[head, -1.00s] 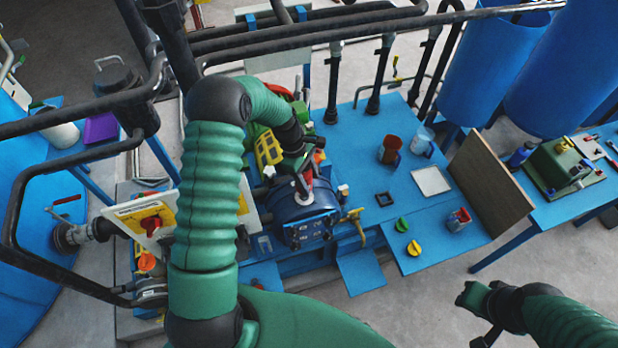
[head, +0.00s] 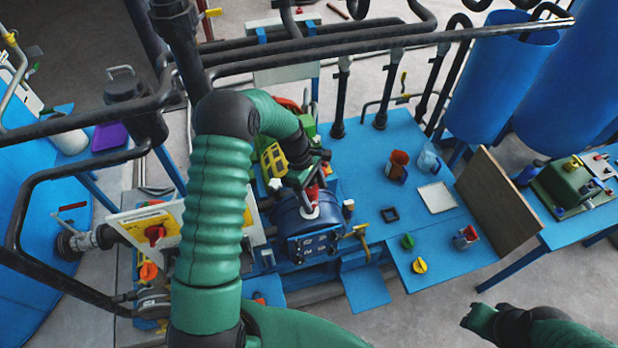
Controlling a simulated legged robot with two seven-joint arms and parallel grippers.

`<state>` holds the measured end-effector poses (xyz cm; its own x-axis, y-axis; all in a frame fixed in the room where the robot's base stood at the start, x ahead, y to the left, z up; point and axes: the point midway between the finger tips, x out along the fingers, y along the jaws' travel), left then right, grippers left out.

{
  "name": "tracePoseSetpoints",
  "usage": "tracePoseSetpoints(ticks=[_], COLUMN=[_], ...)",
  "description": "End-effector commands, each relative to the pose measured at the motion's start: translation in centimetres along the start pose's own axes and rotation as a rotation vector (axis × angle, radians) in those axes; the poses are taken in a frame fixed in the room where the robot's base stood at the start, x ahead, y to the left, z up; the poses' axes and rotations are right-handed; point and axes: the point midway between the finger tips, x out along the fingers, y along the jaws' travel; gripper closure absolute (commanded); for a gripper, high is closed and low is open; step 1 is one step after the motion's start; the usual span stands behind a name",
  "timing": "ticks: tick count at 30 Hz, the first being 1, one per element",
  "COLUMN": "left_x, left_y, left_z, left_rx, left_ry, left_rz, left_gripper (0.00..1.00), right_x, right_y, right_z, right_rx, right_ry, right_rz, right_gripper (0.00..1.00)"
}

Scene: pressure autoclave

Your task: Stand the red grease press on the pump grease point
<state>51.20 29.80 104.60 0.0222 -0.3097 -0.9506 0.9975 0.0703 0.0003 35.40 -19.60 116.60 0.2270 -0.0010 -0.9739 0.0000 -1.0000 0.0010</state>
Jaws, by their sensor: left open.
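The red grease press (head: 312,193) stands roughly upright on top of the blue pump (head: 296,224), its pale lower end against the drum-shaped body. The grease point itself is hidden under it, so I cannot tell how exactly it is seated. My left gripper (head: 312,177) is open at the upper end of the press, very close to it. Whether the fingers still touch the press cannot be told. My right gripper (head: 474,318) hangs at the lower right, over the floor and away from the pump; its fingers are too unclear to read.
Black pipes (head: 390,45) cross above the bench. The blue bench (head: 380,160) holds a red-brown cup (head: 398,165), a clear jug (head: 428,162), a white tray (head: 437,197), green (head: 407,241) and yellow (head: 419,265) knobs, and a red-and-blue container (head: 466,237). A brown board (head: 498,205) stands at its right edge.

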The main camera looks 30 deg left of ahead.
Motion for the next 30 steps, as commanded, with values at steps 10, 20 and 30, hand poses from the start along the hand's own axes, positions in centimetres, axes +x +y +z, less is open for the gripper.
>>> tracePoseSetpoints(ticks=[10,20,30], left_x=[-9.3,-15.4,-15.8], left_y=[0.2,0.1,0.1], left_z=[-0.2,-0.1,-0.1], left_rx=[0.000,-0.001,-0.001], left_ry=[0.003,0.001,0.000], left_rz=[0.008,0.003,0.001], left_gripper=[0.27,0.27,0.27], right_x=[2.7,3.4,3.4], right_y=[0.0,0.0,0.0], right_z=[0.6,0.8,0.8], right_rx=[0.000,0.000,0.000], right_ry=[0.000,0.000,0.000], right_rz=[0.000,0.000,0.000], right_gripper=[0.71,0.71,0.71])
